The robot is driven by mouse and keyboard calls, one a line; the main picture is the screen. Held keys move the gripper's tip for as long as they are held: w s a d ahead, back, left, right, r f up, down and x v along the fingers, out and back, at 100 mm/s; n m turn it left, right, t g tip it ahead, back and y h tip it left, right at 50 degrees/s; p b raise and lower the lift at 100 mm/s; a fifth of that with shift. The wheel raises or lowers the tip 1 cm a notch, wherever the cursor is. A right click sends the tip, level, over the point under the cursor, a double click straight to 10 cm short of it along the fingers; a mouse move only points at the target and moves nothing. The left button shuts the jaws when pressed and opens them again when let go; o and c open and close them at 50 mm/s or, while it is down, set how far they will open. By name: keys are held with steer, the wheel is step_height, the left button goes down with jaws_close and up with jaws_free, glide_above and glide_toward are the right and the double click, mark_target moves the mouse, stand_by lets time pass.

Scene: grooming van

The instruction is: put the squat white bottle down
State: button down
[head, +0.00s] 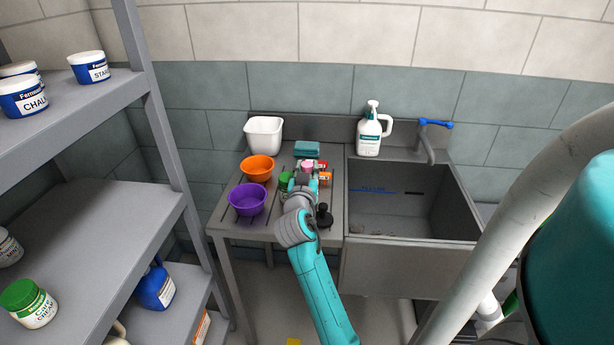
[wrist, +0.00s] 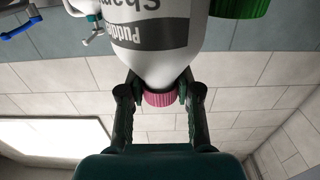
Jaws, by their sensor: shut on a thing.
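The squat white bottle (wrist: 155,62) fills the top of the wrist view, with a grey label and a pink cap. My gripper (wrist: 160,84) is shut on it near the cap, one finger on each side. In the head view my gripper (head: 303,181) is over the right part of the grey drainboard (head: 225,222) beside the sink. There only the pink cap (head: 307,165) shows clearly; my gripper and arm hide most of the bottle. I cannot tell whether its base touches the board.
Close around my gripper are a green-capped container (head: 285,181), orange-red containers (head: 325,179), a teal block (head: 307,149) and a black object (head: 323,216). An orange bowl (head: 258,168) and purple bowl (head: 248,199) stand left. The sink (head: 400,215) is right, a pump bottle (head: 369,137) behind.

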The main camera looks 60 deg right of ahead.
step_height(320, 180, up, 26)
steer(key=shift+f, duration=0.15)
steer(key=shift+a, duration=0.1)
stand_by(0.3)
